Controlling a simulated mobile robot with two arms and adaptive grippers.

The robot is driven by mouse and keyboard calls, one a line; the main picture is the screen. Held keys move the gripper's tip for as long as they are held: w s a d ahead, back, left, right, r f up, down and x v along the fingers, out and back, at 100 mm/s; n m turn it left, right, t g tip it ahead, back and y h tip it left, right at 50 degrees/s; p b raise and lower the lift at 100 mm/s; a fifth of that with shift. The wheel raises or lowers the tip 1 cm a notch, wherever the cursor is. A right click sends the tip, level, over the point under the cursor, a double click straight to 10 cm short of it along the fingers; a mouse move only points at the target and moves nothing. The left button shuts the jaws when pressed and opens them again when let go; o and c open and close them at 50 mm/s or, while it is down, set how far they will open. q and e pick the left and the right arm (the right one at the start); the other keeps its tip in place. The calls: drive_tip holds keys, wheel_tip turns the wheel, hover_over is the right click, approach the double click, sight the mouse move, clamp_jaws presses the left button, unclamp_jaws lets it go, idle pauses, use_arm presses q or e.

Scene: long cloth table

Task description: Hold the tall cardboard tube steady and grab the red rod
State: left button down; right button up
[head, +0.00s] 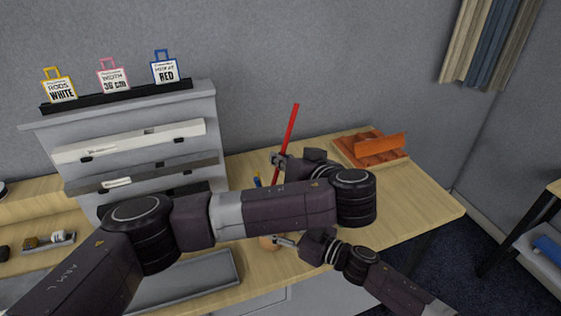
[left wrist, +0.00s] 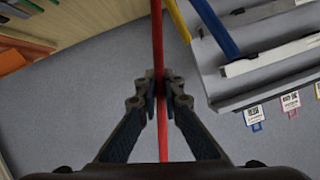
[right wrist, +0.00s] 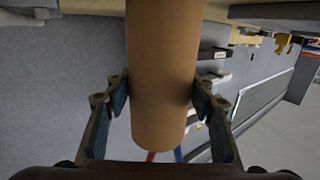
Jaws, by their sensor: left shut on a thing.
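A thin red rod (head: 291,130) stands slightly tilted above the table. My left gripper (head: 277,160) is shut on it, and the left wrist view shows the red rod (left wrist: 158,55) between the fingertips (left wrist: 160,90). The tall brown cardboard tube (right wrist: 162,70) fills the middle of the right wrist view. My right gripper (right wrist: 160,95) has one finger against each side of it. Red and blue ends show past the tube's rim there. In the head view my left arm hides most of the tube. A blue rod (left wrist: 215,25) and a yellow rod (left wrist: 178,20) are beside the red one.
An orange tray (head: 370,148) lies at the table's back right. A grey tray (head: 185,283) is at the front left. The wooden tabletop (head: 420,205) is clear at the right.

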drive_tip(key=o, duration=0.5)
